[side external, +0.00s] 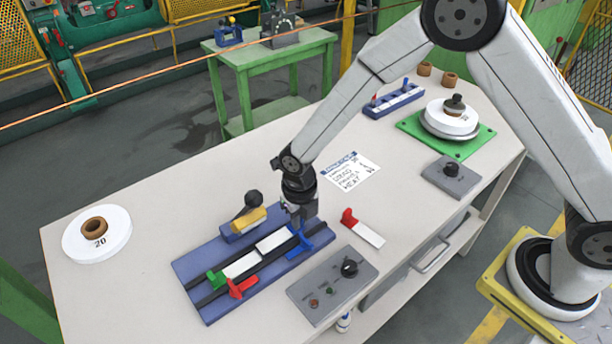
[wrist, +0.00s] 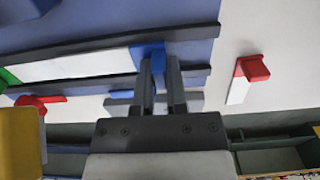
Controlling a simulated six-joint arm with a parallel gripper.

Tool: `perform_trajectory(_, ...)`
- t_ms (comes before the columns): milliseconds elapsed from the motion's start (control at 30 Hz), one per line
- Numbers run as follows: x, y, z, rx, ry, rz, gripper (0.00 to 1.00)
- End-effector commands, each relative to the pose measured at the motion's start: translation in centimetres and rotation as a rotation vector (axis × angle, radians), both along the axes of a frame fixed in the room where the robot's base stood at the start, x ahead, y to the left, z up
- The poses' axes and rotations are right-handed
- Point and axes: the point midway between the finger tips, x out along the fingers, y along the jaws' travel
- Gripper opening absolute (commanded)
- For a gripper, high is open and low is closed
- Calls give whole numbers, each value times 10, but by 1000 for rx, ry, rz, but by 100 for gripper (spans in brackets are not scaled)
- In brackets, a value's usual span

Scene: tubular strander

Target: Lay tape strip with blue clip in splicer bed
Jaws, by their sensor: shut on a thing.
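The splicer bed (side external: 210,307) is a blue plate with two dark rails on the near part of the table. The white tape strip (side external: 273,240) with the blue clip (side external: 303,246) is at the right end of the bed, in line with the channel. My gripper (side external: 299,222) is above that end, its fingers shut on the blue clip, which also shows in the wrist view (wrist: 150,52). In the wrist view the white strip (wrist: 90,65) appears between the rails; I cannot tell whether it touches the bed. A green clip (side external: 216,279) with white strip is at the left end.
A red clip (side external: 241,289) sits at the bed's front edge. A loose strip with red clip (side external: 365,230) lies to the right. A yellow-handled lever (side external: 247,220) stands behind the bed; a grey control box (side external: 325,292) is in front. Table is clear toward the left-hand reel (side external: 97,252).

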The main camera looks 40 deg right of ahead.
Motion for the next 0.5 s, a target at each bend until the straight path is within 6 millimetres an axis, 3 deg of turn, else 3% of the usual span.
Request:
perform_trajectory(100, -5, -2, -6, -5, 13, -1, 0)
perform_trajectory(133, -5, -2, -6, -5, 13, -1, 26)
perform_trajectory(233, -5, -2, -6, -5, 14, -1, 57)
perform_trajectory(500, -5, -1, -5, -5, 13, 0, 57)
